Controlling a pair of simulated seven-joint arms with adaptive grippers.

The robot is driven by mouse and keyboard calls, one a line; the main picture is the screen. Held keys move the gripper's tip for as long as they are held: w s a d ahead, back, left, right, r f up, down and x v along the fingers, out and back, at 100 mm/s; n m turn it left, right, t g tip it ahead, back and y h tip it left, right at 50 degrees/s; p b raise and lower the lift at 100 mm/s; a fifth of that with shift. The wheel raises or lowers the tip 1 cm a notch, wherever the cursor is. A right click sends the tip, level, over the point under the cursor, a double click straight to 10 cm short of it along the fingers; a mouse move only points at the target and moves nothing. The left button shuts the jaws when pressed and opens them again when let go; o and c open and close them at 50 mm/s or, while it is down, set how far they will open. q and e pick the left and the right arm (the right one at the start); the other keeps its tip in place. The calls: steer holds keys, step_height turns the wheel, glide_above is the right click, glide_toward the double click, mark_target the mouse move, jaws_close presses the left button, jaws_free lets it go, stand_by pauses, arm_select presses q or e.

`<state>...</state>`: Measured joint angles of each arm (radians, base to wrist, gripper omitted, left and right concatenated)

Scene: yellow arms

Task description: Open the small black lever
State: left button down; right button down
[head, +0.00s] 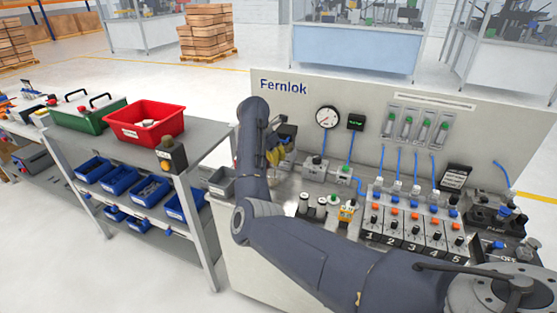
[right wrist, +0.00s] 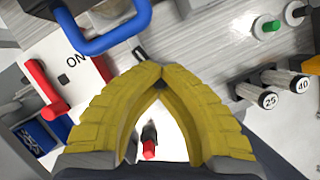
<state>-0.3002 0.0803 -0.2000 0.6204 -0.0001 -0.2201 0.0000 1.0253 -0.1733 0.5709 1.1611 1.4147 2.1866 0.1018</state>
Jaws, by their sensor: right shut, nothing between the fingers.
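My right gripper (head: 274,152) is at the left end of the workbench in the head view, partly hidden by my dark arm. In the right wrist view its yellow fingers (right wrist: 158,70) meet at the tips, shut and empty. A small dark piece (right wrist: 139,53) lies just beyond the fingertips and may be the small black lever; I cannot tell whether they touch. A red lever (right wrist: 46,84) stands at the left beside a white plate (right wrist: 88,82) marked ON. A blue handle (right wrist: 112,36) arches above the fingers. My left gripper is not in view.
A red-tipped dark part (right wrist: 149,148) shows between the fingers. Pegs marked 25 (right wrist: 268,100) and 40 (right wrist: 302,85) stand at the right. The bench holds a gauge (head: 327,117) and a numbered switch panel (head: 410,236). A red bin (head: 146,122) sits on the left shelf.

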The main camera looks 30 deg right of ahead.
steer(key=shift+w+a+m, duration=0.1)
steer(key=shift+m, duration=0.3)
steer(key=c, duration=2.2)
jaws_free()
steer(key=c, duration=1.4)
jaws_free()
steer(key=shift+o, duration=0.2)
steer(key=v, duration=1.2)
steer(key=shift+w, duration=0.2)
